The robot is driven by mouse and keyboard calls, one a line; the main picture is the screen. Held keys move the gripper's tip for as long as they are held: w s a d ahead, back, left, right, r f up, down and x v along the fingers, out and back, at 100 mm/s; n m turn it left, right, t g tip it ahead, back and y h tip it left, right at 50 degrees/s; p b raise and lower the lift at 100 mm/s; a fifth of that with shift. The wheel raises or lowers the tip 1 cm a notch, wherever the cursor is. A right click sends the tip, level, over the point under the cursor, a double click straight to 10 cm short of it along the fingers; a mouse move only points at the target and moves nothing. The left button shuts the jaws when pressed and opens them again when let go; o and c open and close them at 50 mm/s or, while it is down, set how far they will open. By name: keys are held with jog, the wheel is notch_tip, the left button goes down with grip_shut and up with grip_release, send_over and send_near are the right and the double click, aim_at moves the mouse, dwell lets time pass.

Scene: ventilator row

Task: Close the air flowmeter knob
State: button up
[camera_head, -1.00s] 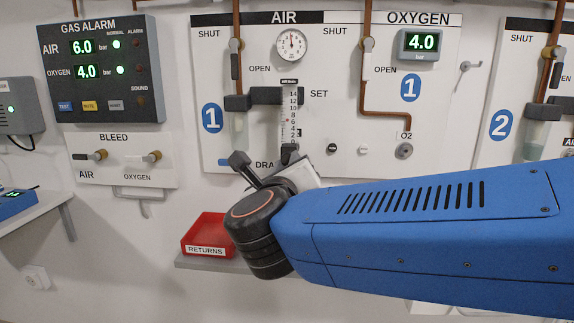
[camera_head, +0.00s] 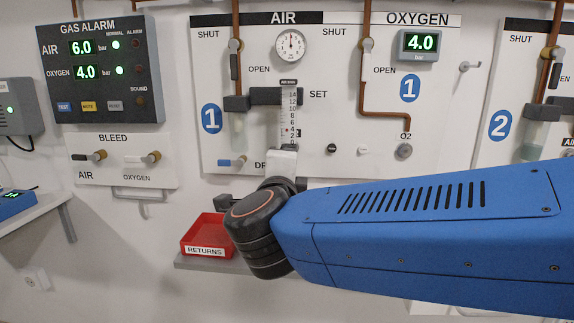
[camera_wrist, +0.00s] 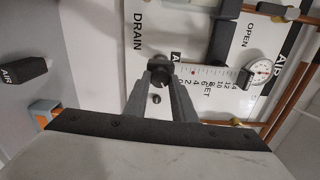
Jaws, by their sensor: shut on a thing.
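The air flowmeter (camera_head: 289,105) is a clear upright tube with a numbered scale on panel 1, below the round AIR gauge (camera_head: 291,45). A small red mark sits low on its scale. In the wrist view the flowmeter (camera_wrist: 205,82) lies sideways, with its dark round knob (camera_wrist: 159,70) at its lower end. My gripper (camera_wrist: 160,84) is shut on the knob, one grey finger on each side. In the head view my white gripper body and black wrist stand just below the flowmeter; they hide the knob and fingertips.
A red RETURNS tray (camera_head: 207,236) sits on a low shelf beneath. A blue-handled drain valve (camera_head: 232,162) is left of the flowmeter. The BLEED panel (camera_head: 118,160) is further left.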

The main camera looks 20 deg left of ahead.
jog(key=n, duration=1.1)
jog(key=shift+n, duration=0.5)
jog(key=o, duration=1.1)
jog(key=shift+a, duration=0.1)
jog(key=v, duration=1.7)
jog(key=shift+s, duration=0.15)
